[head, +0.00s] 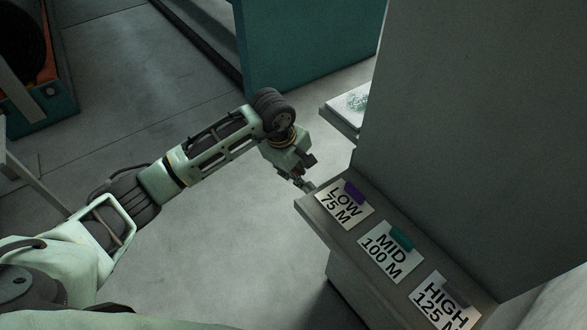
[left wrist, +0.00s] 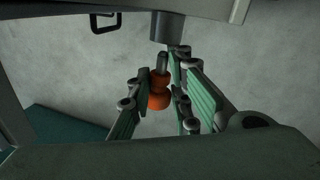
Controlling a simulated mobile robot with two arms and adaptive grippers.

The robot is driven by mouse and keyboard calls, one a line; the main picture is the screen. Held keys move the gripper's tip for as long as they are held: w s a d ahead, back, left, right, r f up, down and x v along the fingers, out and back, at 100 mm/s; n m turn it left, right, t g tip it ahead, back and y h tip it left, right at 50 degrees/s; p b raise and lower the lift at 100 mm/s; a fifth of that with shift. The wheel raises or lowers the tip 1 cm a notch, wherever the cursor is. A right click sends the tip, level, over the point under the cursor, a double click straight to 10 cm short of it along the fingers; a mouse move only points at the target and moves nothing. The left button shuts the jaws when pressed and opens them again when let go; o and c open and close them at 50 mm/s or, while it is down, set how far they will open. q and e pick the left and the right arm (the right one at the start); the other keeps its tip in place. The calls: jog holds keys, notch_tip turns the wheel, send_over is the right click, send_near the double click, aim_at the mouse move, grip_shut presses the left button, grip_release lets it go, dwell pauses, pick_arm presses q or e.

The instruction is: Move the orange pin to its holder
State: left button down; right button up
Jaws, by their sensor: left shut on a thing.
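The orange pin (left wrist: 158,99) shows in the left wrist view, with a grey metal tip pointing up in the picture. My left gripper (left wrist: 160,76) is shut on it, green pads on either side. A grey cylinder (left wrist: 167,27) is at the top of that view, just beyond the pin's tip; I cannot tell whether they touch or whether it is the holder. In the head view my left gripper (head: 303,182) is at the left end of the grey ledge (head: 316,208), and the pin is not distinguishable. My right gripper is not in view.
Cards LOW 75 M (head: 343,205), MID 100 M (head: 389,252) and HIGH 125 M (head: 444,303) lie on the ledge. A tall grey panel (head: 480,130) rises behind them. A pale tray (head: 347,108) juts out beyond the gripper. Open floor (head: 230,235) lies left of the ledge.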

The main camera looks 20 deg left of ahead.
pick_arm(q)
jog(key=shift+s+d+f+b, duration=0.2)
jog(key=shift+s+d+b, duration=0.05)
jog(key=shift+b, duration=0.05)
dwell(0.5)
jog(key=shift+b, duration=0.4)
